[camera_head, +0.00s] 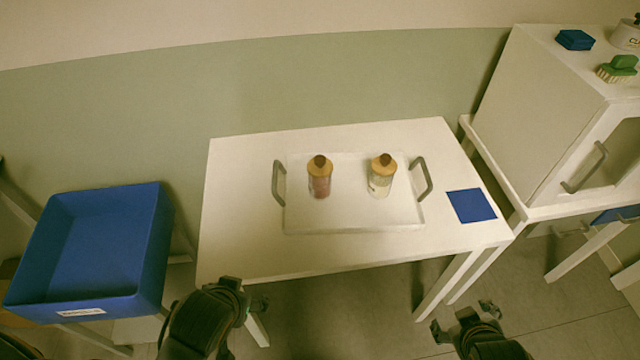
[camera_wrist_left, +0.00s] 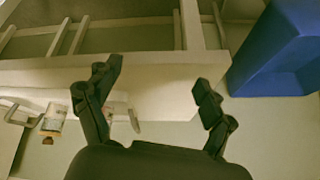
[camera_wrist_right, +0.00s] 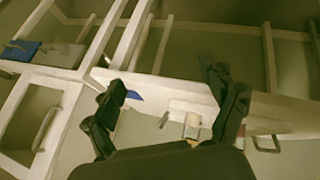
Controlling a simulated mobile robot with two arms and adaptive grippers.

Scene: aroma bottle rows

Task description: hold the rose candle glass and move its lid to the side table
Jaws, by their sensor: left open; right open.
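A reddish glass with a tan lid and dark knob (camera_head: 319,178), matching the rose candle glass, stands upright on the left half of a white tray (camera_head: 350,222). A paler glass with a similar lid (camera_head: 381,178) stands to its right; it also shows in the left wrist view (camera_wrist_left: 55,117) and right wrist view (camera_wrist_right: 192,125). Both lids are on. My left gripper (camera_head: 243,292) is open and empty in front of the table's front left edge. My right gripper (camera_head: 463,318) is open and empty in front of the table's right end. I cannot tell which surface is the side table.
The white table (camera_head: 240,220) has bare room left of the tray. A blue square mat (camera_head: 471,205) lies right of it. The tray has upright grey handles at both ends. A blue bin (camera_head: 95,245) stands at left. A white cabinet (camera_head: 540,110) stands at right with items on top.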

